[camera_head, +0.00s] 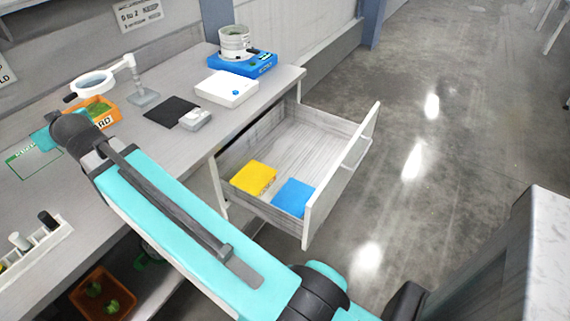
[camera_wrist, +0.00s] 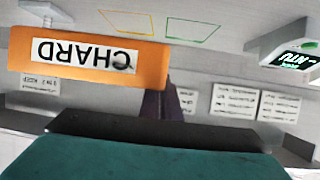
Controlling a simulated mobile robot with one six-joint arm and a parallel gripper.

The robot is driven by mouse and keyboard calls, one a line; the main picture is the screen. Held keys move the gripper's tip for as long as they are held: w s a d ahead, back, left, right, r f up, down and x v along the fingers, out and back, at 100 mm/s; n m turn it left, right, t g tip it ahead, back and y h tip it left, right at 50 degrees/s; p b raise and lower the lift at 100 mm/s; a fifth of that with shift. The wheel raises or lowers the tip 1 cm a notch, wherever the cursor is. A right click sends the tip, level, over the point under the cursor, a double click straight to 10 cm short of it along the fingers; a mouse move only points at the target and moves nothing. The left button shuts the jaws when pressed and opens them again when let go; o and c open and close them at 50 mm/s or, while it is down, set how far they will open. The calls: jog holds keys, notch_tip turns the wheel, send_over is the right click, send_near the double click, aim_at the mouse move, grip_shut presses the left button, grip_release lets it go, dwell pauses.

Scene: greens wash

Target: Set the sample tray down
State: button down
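The orange sample tray (camera_head: 98,113) holds greens and shows beyond my wrist over the workbench. Its label, partly hidden in the head view, reads CHARD upside down in the wrist view (camera_wrist: 85,80). My gripper (camera_wrist: 163,105) shows there as a dark finger-like part against one end of the tray, partly covered by it. A green-outlined rectangle (camera_head: 33,163) marks the bench; a yellow outline (camera_wrist: 126,23) shows in the wrist view.
A tube rack (camera_head: 40,245) is at left. An open drawer (camera_head: 345,185) holds yellow and blue items. Another orange tray (camera_head: 75,296) sits below.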

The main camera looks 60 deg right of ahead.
jog(key=shift+s+a, duration=0.1)
jog(key=shift+a, duration=0.15)
